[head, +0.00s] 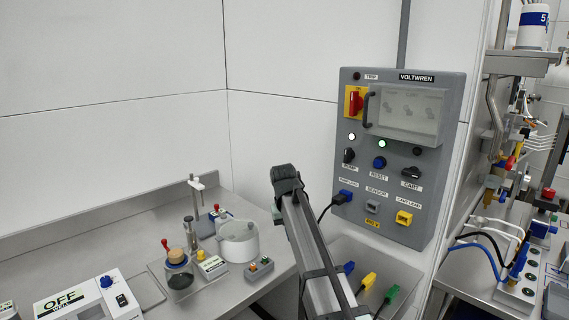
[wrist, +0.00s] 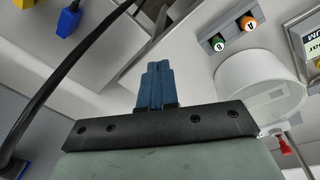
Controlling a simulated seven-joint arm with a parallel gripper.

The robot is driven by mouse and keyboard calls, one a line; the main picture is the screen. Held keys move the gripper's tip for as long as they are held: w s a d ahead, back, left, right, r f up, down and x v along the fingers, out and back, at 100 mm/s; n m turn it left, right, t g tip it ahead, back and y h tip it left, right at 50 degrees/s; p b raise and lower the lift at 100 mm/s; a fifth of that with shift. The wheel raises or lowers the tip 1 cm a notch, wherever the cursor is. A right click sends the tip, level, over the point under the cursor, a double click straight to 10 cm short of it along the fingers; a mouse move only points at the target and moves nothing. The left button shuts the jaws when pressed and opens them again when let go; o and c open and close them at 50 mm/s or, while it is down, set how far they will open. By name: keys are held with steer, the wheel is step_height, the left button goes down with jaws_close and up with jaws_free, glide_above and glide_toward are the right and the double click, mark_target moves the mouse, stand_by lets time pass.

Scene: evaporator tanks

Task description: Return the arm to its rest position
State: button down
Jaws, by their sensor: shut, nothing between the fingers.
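My gripper (wrist: 155,68) shows in the wrist view with its blue fingers pressed together and nothing between them. It is over the steel bench (head: 255,292), apart from the things there. In the head view my arm (head: 305,235) rises from the bottom to a dark end in front of the bench's right part. I cannot make out the fingers in that view. In the wrist view a black cable (wrist: 62,80) runs along the left side, and a white round vessel (wrist: 262,88) lies to the right of the fingers.
A grey VOLTWREN panel (head: 452,130) stands on the right, with a blue plug (head: 342,197) in it. Loose yellow (head: 369,281) and green (head: 391,293) plugs lie right of my arm. A button box (head: 259,268), flask (head: 179,278) and white vessel (head: 238,247) stand to its left.

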steer(key=s+d+f+g+y, duration=0.1)
steer(key=s+f, duration=0.6)
steer(key=f, duration=0.6)
steer(key=s+d+f+m+g+y, duration=0.15)
steer(key=s+f, duration=0.45)
steer(key=f, duration=0.7)
steer(key=s+d+f+g+y, duration=0.1)
steer(key=s+d+f, duration=0.1)
steer(key=s+f, duration=0.8)
steer(key=s+d+f+g, duration=0.1)
steer(key=s+d+f, duration=0.2)
steer(key=s+f, duration=0.4)
steer(key=s+d+f+g+h, duration=0.1)
steer(key=s+d+f, duration=0.3)
steer(key=s, duration=0.9)
steer(key=s+d+f+g+h, duration=0.1)
steer(key=s+d+f+g, duration=0.1)
steer(key=s+f, duration=0.8)
steer(key=shift+s+d+f, duration=0.3)
steer(key=shift+d+f, duration=0.2)
steer(key=shift+d, duration=0.4)
steer(key=shift+m+g, duration=0.25)
